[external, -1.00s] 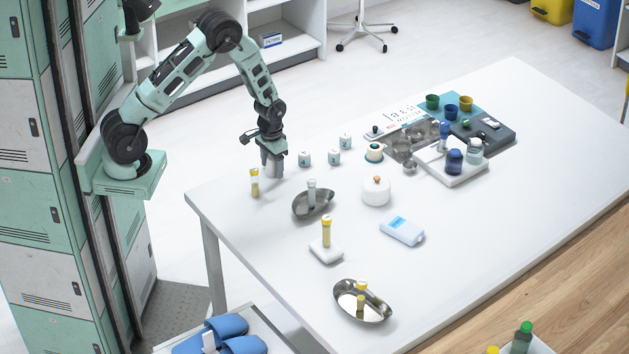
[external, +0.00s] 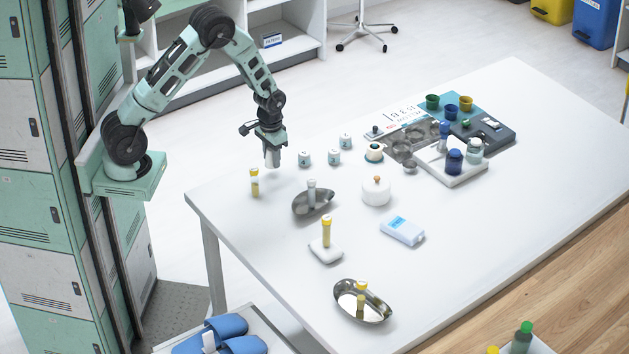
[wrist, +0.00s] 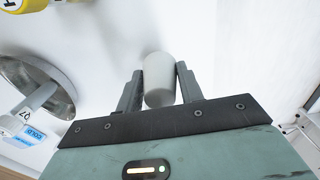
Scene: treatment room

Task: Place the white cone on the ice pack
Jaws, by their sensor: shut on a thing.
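The white cone (external: 272,158) is between the fingers of my gripper (external: 270,146), near the back-left edge of the white table. It hangs a little above the tabletop. In the wrist view the cone (wrist: 158,80) shows as a smooth pale tapered body, with a finger of my gripper (wrist: 158,88) on each side. The ice pack (external: 402,230) is a flat white and pale blue block lying right of the table's middle, apart from the cone.
A yellow-capped tube (external: 254,183) stands just in front of my gripper. A metal kidney dish (external: 301,207) with a tube lies between the cone and the ice pack. A round white pot (external: 376,192) stands behind the pack. Small white jars (external: 305,158) stand right of my gripper.

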